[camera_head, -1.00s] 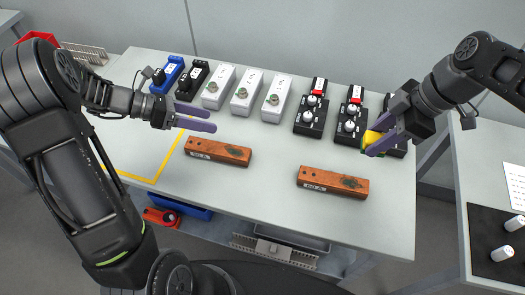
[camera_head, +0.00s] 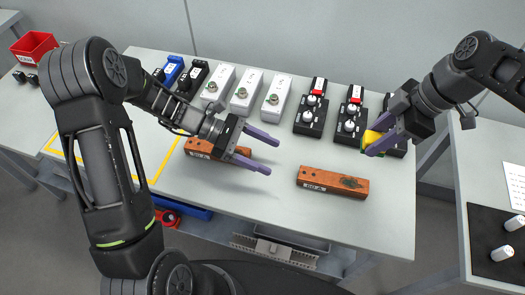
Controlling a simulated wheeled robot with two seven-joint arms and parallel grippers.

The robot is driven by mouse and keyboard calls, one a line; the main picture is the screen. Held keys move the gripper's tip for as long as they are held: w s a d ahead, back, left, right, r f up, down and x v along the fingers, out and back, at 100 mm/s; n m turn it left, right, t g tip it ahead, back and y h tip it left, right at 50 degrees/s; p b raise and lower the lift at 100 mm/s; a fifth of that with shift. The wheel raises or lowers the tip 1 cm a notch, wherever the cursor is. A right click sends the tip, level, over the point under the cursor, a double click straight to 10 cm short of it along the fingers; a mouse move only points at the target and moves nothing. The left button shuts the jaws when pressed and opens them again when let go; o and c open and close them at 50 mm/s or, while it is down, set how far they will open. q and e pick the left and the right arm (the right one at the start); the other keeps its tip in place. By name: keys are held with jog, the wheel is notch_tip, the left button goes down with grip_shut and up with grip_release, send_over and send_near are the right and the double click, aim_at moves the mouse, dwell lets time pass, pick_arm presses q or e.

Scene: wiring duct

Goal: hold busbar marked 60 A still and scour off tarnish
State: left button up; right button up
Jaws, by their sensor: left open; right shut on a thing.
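Two copper-brown busbars with dark tarnish patches lie on the table. The right busbar (camera_head: 333,182), whose small label appears to read 60 A, lies at the front right of centre with tarnish toward its right end. The other busbar (camera_head: 198,147) lies to the left, partly hidden behind my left gripper; its label is too small to read surely. My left gripper (camera_head: 273,157) is open and empty, its purple fingers pointing right, between the two busbars and left of the right one. My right gripper (camera_head: 369,142) is shut on a yellow-and-green scouring pad (camera_head: 372,138), right of and behind the right busbar.
Along the back stand a blue block (camera_head: 174,70), a black block, several white boxes (camera_head: 244,93) with round knobs and several black units (camera_head: 311,116) with white knobs. A yellow line (camera_head: 164,160) marks the table's left. The front middle is clear.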

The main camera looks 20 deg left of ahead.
aim_at(306, 173)
pick_arm(q)
jog(key=x, duration=1.1)
jog(key=shift+d+f, duration=0.1)
jog(key=shift+d, duration=0.05)
grip_shut()
dwell(1.0)
dwell(0.5)
